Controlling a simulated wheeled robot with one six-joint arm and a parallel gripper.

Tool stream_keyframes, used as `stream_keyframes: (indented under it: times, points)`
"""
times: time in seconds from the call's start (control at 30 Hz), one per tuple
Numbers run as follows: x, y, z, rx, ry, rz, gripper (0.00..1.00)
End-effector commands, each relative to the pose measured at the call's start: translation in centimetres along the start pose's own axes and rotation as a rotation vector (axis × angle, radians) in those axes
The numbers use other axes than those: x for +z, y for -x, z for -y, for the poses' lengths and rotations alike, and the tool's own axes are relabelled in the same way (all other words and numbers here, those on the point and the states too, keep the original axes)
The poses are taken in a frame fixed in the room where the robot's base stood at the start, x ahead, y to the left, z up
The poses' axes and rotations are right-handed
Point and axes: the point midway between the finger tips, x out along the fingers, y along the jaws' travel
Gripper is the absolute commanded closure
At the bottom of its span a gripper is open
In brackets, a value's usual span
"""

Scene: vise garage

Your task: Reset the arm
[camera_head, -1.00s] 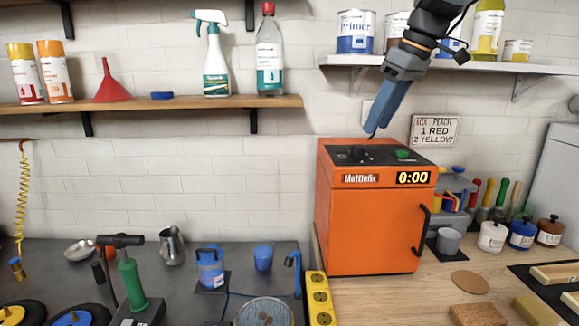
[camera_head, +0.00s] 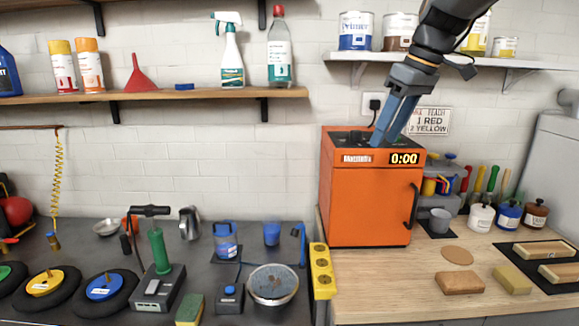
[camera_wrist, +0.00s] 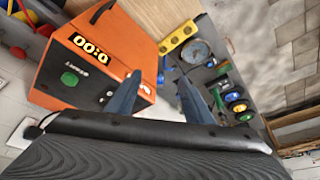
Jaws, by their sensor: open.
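My gripper (camera_head: 383,138) is at the lower end of my arm, in front of the upper part of the orange Mottlefix machine (camera_head: 368,205) in the head view. The wrist view shows the two blue fingers of my gripper (camera_wrist: 160,98) spread apart with nothing between them. Whether the fingers touch the machine cannot be told.
A shelf (camera_head: 440,58) with cans is behind my arm. A wooden counter (camera_head: 400,290) holds sanding blocks and small jars at the right.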

Motion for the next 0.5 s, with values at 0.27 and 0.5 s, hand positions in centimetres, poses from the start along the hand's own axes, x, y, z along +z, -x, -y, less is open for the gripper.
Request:
stream_keyframes:
  times: [0.27, 0.5]
  points:
    - [3.7, -6.1, 1.6, 0.025, -0.159, 0.064, 0.53]
    - [10.3, -14.1, 5.1, 0.078, -0.367, 0.145, 0.53]
